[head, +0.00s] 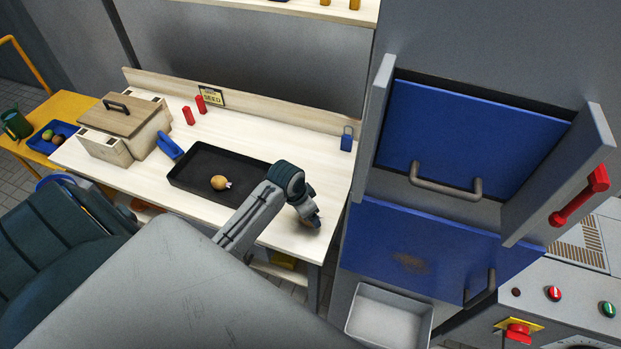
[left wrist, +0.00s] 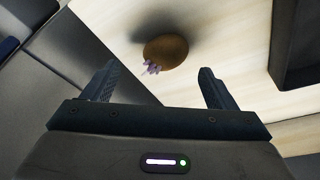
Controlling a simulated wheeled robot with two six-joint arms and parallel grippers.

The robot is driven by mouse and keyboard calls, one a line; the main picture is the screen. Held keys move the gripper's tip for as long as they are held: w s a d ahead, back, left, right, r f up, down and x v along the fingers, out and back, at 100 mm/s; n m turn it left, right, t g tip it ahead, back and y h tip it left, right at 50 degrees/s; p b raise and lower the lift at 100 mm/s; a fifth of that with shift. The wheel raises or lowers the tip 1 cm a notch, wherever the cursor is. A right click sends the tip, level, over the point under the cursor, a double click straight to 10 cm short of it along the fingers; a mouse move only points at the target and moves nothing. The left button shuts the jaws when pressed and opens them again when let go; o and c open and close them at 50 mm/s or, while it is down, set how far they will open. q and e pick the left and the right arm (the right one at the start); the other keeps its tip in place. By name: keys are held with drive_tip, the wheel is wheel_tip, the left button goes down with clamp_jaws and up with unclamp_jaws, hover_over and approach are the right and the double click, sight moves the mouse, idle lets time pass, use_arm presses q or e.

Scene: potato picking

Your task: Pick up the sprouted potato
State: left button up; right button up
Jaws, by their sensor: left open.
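In the left wrist view a brown potato (left wrist: 166,50) with pale purple sprouts lies on the light wooden tabletop. It is just beyond the fingertips of my left gripper (left wrist: 158,75), which is open with nothing between its fingers. In the head view my left gripper (head: 311,218) is low over the right end of the table and largely hides the spot below it. Another tan potato (head: 218,183) with a small pale purple tip lies in the black tray (head: 190,157). My right gripper is not in view.
The wooden table (head: 285,128) carries a lidded wooden box (head: 105,150), a blue tool (head: 169,146), red items (head: 188,116) and a SEED sign (head: 211,97). A blue-doored cabinet (head: 470,125) stands close on the right. A grey bin (head: 388,320) is below it.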

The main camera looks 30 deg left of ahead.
use_arm(q)
drive_tip(key=shift+w+f, duration=0.1)
drive_tip(key=shift+f, duration=0.2)
drive_tip(key=shift+w+f+p, duration=0.25)
drive_tip(key=shift+f+p, duration=0.3)
drive_tip(key=p+x, duration=0.1)
drive_tip(key=x, duration=0.2)
drive_tip(key=shift+a, duration=0.2)
drive_tip(key=shift+w+f, duration=0.2)
drive_tip(key=shift+f, duration=0.4)
drive_tip(key=shift+c, duration=0.6)
drive_tip(key=c, duration=1)
